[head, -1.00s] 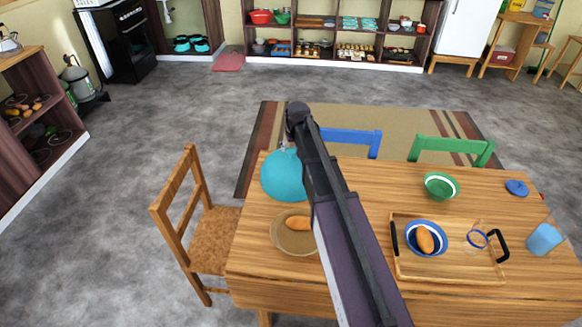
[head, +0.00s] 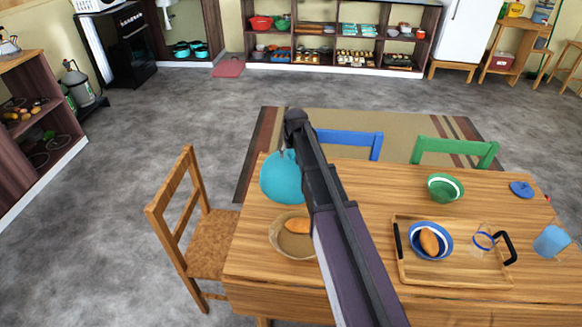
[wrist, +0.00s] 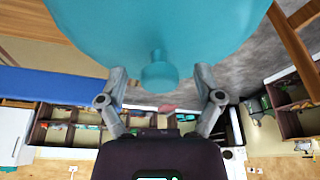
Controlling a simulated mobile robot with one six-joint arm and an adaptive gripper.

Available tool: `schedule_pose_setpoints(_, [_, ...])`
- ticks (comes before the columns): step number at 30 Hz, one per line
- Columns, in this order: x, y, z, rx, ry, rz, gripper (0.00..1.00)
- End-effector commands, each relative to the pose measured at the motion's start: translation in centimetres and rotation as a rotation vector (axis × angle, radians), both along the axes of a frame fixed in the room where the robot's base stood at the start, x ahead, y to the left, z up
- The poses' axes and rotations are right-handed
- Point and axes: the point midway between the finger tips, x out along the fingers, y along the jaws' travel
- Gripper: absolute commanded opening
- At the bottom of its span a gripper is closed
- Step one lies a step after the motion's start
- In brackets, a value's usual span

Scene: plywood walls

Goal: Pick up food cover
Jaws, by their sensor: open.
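The food cover (head: 282,180) is a teal dome near the far left corner of the wooden table, partly hidden behind my arm in the head view. In the wrist view the teal food cover (wrist: 158,25) fills the top, and its round knob points toward my gripper. My gripper (wrist: 160,76) is open, with one finger on each side of the knob. I cannot tell whether the fingers touch it. In the head view the gripper's fingers are small beside the dome's top and mostly hidden by the arm.
A bowl with a bread roll (head: 294,247) stands in front of the cover. A wooden tray (head: 450,275) holds a blue bowl and a glass cup. A green bowl (head: 447,188), a blue cup (head: 551,241) and a blue lid (head: 522,188) are at right. Chairs surround the table.

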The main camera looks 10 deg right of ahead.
Motion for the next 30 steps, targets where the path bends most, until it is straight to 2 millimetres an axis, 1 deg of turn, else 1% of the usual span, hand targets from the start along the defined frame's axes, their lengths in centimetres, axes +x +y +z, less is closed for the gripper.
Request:
schedule_pose_setpoints(5, [-0.01,0.01,0.00,0.000,0.000,0.000,0.84])
schedule_pose_setpoints(8, [0.00,0.00,0.00,0.000,0.000,0.000,0.58])
schedule_pose_setpoints(9, [0.00,0.00,0.00,0.000,0.000,0.000,0.46])
schedule_pose_setpoints(11, [0.00,0.00,0.00,0.000,0.000,0.000,0.28])
schedule_pose_setpoints(12, [0.00,0.00,0.00,0.000,0.000,0.000,0.16])
schedule_pose_setpoints(14, [0.00,-0.01,0.00,0.000,0.000,0.000,0.00])
schedule_pose_setpoints(25, [0.01,-0.03,0.07,0.000,0.000,0.000,0.00])
schedule_pose_setpoints(30, [0.01,-0.04,0.52,0.000,0.000,0.000,0.00])
